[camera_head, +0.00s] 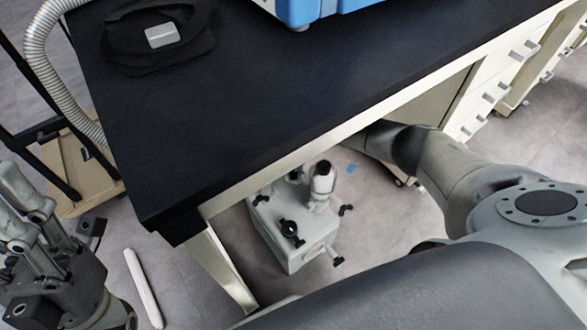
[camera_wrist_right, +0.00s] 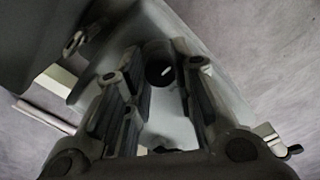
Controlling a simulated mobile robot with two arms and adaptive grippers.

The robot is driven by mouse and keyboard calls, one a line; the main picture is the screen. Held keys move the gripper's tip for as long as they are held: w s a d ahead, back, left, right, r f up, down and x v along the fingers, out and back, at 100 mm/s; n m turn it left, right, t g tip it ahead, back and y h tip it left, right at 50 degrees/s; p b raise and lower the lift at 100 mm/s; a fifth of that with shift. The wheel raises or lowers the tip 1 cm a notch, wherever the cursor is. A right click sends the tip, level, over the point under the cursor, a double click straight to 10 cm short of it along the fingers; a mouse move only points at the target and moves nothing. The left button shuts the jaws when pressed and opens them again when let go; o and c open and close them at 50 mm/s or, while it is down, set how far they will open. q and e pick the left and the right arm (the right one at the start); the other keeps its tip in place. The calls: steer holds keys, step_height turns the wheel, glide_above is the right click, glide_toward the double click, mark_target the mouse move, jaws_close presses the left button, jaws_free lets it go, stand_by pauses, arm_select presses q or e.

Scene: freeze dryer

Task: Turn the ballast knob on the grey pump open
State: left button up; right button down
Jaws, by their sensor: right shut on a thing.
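The grey pump (camera_head: 285,252) stands on the floor under the bench, with several black knobs and fittings on it, one on its top (camera_head: 289,228). In the right wrist view, the pump's pale body (camera_wrist_right: 172,128) lies beyond the fingers. My right gripper (camera_wrist_right: 160,75) is shut on a dark round knob (camera_wrist_right: 158,62), which shows between its two fingers; I take it for the ballast knob. In the head view my right arm reaches under the bench, and the bench hides its gripper. My left gripper (camera_head: 22,205) is at the lower left, away from the pump; its jaw gap is unclear.
The black bench top (camera_head: 250,90) overhangs the pump, and a pale bench leg (camera_head: 222,265) stands left of it. A ribbed hose (camera_head: 40,70) runs down at the left. A white rod (camera_head: 142,288) lies on the floor. Drawers (camera_head: 490,95) are at the right.

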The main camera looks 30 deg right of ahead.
mark_target(293, 172)
steer(key=shift+w, duration=0.1)
steer(key=c, duration=1.2)
jaws_free()
step_height(293, 172, up, 12)
steer(key=shift+r, duration=0.1)
